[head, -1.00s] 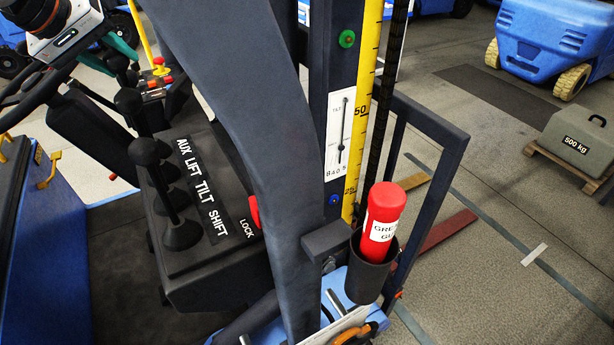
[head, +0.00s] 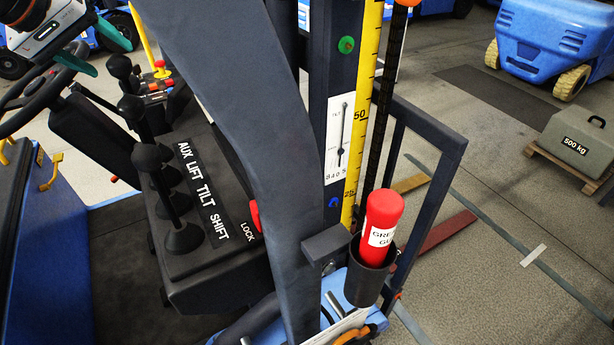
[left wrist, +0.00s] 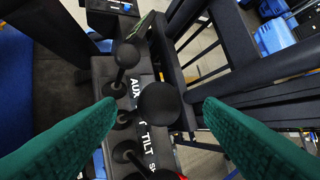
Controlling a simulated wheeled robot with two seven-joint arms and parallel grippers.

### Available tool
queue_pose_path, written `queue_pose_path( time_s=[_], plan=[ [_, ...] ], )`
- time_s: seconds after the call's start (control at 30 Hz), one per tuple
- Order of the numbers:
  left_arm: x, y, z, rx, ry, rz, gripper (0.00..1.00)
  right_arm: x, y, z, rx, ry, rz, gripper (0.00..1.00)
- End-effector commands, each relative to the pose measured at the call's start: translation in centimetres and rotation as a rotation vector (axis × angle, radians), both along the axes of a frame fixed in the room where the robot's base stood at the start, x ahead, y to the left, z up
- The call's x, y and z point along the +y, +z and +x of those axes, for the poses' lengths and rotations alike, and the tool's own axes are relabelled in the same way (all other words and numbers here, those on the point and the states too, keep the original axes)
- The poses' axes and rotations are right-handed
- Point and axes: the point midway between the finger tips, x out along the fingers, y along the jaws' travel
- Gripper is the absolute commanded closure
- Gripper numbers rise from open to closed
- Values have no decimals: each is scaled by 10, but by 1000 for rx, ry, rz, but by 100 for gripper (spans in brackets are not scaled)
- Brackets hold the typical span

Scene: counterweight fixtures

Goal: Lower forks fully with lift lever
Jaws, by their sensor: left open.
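The lift lever's black ball knob (head: 119,67) stands at the far part of the lever row on the black console. In the left wrist view the knob (left wrist: 158,103) sits between my teal fingertips, with a gap on each side. My left gripper (head: 112,61) is open, coming from the upper left with its fingers around the knob's sides. It fills the left wrist view's lower corners (left wrist: 159,106). The label strip (head: 203,188) reads AUX, LIFT, TILT, SHIFT; in the wrist view LIFT is mostly hidden. I cannot make out the forks clearly. My right gripper is not in view.
The tilt knob (head: 130,108) and shift knob (head: 147,157) stand nearer. The AUX knob (left wrist: 127,55) is close beside the lift knob. A steering wheel (head: 40,85) is at the left. The mast's yellow scale (head: 361,115) and a red grease tube (head: 381,220) stand right.

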Motion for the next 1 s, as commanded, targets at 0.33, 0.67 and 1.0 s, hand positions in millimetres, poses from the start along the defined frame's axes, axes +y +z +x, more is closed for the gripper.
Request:
queue_pose_path(
  time_s=[0.33,0.67,1.0],
  plan=[
    [14,44,-31,0,0,1,38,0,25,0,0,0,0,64],
    [18,52,-41,1,0,1,38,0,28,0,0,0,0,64],
    [18,52,-41,1,-1,1,38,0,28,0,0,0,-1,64]
  ],
)
